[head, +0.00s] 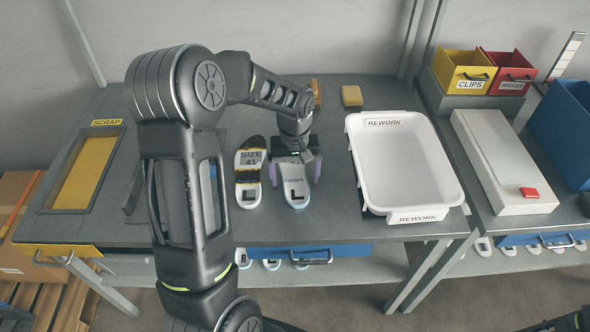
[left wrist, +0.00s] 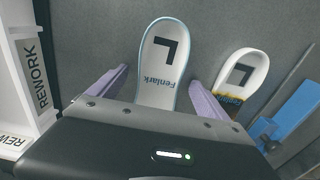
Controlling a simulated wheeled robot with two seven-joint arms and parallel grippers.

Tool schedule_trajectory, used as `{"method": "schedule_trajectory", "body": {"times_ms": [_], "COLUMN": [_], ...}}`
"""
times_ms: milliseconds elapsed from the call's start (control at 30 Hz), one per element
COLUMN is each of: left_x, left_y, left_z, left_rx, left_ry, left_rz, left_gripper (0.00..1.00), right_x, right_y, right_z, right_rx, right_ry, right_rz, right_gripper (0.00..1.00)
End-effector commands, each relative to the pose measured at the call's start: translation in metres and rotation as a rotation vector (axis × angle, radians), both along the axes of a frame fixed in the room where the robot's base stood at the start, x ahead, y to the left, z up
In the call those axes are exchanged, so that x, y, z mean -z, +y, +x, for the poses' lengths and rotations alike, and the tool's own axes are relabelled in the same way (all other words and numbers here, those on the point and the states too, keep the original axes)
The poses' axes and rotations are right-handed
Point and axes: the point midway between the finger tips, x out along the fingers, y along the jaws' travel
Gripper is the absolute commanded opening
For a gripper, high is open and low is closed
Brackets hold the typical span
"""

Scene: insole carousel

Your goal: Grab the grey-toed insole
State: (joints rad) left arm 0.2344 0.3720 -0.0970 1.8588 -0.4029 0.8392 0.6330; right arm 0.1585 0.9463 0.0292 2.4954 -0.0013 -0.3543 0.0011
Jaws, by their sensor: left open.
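A white insole (head: 296,198) with a pale blue edge, a black L and "Fenlark" print lies on the grey table; it also shows in the left wrist view (left wrist: 163,62). Its toe end is under my left gripper (head: 294,170) and mostly hidden, so its toe colour is hard to tell. My left gripper is open, with one pale purple finger on each side of this insole, apart from it in the left wrist view (left wrist: 155,98). A second insole (head: 249,194) with a dark toe, marked L, lies just left of it, under a "SIZE 41" label.
A white REWORK tray (head: 354,165) stands to the right. A yellow SCRAP opening (head: 62,203) is at the left. Bare table lies between insole and tray.

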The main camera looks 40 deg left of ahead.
Motion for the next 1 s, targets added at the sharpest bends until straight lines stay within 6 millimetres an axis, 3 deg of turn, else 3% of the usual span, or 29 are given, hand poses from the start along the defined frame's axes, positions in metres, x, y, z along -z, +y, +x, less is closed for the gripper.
{"method": "schedule_trajectory", "body": {"times_ms": [400,1000], "left_x": [-0.0004,-0.0004], "left_y": [0.0,0.0], "left_z": [0.0,0.0], "left_rx": [0.0,0.0], "left_ry": [0.0,0.0], "left_rz": [0.0,0.0], "left_gripper": [0.89,0.4], "right_x": [0.0001,0.0001], "right_y": [0.0,0.0], "right_z": [0.0,0.0], "right_rx": [0.0,0.0], "right_ry": [0.0,0.0], "right_rz": [0.0,0.0], "right_gripper": [0.36,0.36]}}
